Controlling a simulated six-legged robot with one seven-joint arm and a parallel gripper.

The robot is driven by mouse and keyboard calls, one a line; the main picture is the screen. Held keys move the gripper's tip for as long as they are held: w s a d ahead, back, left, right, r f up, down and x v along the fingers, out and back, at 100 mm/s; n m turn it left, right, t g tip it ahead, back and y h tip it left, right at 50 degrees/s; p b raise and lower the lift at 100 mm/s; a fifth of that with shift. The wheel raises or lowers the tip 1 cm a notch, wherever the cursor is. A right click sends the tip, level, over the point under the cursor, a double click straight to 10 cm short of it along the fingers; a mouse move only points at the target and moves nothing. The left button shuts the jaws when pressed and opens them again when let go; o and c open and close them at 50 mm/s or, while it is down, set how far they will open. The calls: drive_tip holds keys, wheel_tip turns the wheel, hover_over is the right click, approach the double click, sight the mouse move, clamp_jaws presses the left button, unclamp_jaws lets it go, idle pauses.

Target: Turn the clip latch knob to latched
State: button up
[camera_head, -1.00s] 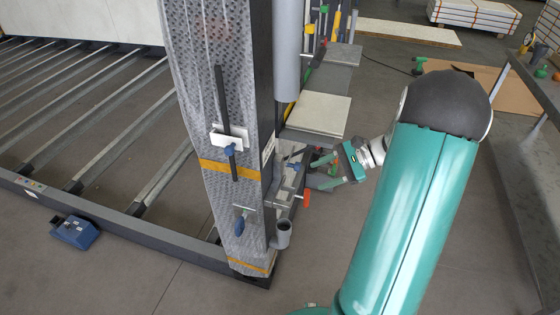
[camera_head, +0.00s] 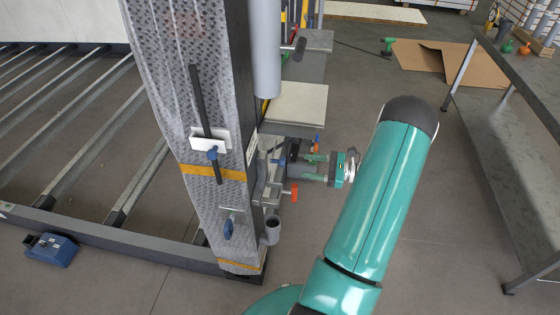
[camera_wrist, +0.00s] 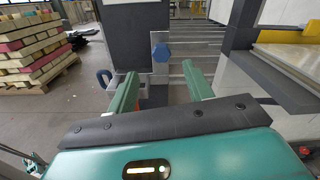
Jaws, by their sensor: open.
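A blue faceted knob (camera_wrist: 160,52) on a grey upright plate (camera_wrist: 160,75) shows in the wrist view, ahead of and between my fingers; it appears to be the clip latch knob. My gripper (camera_wrist: 160,79) is open, with its two green fingers spread and nothing between them. In the head view, my gripper (camera_head: 304,167) points left at the side brackets of the wrapped post (camera_head: 215,110). A small blue part (camera_head: 282,162) shows just beyond the fingertips there; I cannot tell if it is the same knob. No contact is visible.
An orange handle (camera_head: 294,193) is just below my gripper, and a board on a shelf (camera_head: 292,106) is above it. A grey cup (camera_head: 270,234) sits lower on the post. A blue loop handle (camera_wrist: 104,77) is left in the wrist view. A metal table (camera_head: 500,130) stands right.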

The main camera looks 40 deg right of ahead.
sight(282, 162)
drive_tip(key=x, duration=0.9)
drive_tip(key=shift+w+a+f, duration=0.1)
drive_tip(key=shift+w+a, duration=0.1)
drive_tip(key=shift+w, duration=0.2)
drive_tip(key=shift+s, duration=0.1)
clamp_jaws()
